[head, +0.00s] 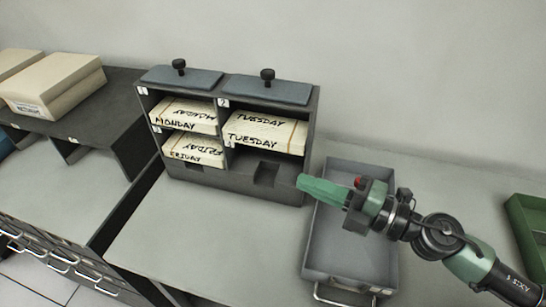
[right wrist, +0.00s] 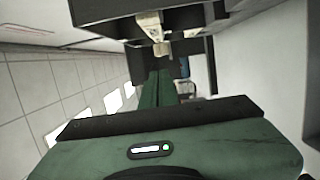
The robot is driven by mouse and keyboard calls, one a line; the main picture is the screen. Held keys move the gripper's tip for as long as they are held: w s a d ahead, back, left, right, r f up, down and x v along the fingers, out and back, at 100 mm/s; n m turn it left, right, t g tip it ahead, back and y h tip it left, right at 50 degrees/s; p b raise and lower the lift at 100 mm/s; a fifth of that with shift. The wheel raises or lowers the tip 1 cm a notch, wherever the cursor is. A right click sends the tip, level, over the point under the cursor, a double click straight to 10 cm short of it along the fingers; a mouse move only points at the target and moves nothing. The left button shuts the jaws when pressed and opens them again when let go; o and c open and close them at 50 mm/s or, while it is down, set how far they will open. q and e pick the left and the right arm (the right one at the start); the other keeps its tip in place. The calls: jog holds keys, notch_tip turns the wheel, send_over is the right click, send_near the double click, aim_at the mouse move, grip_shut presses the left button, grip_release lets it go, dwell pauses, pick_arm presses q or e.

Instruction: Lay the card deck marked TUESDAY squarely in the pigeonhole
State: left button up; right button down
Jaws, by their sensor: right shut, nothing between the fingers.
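The cream card deck marked TUESDAY (head: 268,132) lies flat in the upper right pigeonhole of the dark grey rack (head: 240,182). Its lettered front faces out, and an orange band crosses it. It looks roughly in line with the opening; its back end is hidden under the rack's top. My right gripper (head: 303,183) is shut and empty, in front of the rack's lower right corner, below the deck and apart from it. Its green fingers (right wrist: 158,88) lie together in the right wrist view. My left gripper is not in view.
A MONDAY deck (head: 185,118) and a FRIDAY deck (head: 193,150) fill the left pigeonholes; the lower right one looks empty. A grey tray (head: 345,262) lies below my right arm. A green bin (head: 527,225) stands far right. The counter before the rack is clear.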

aim_at(267, 145)
jog(key=w+a+p, duration=0.5)
jog(key=w+a, duration=0.2)
jog(key=w, duration=0.2)
jog(key=shift+r, duration=0.15)
jog(key=shift+w+d, duration=0.25)
jog(key=shift+w, duration=0.4)
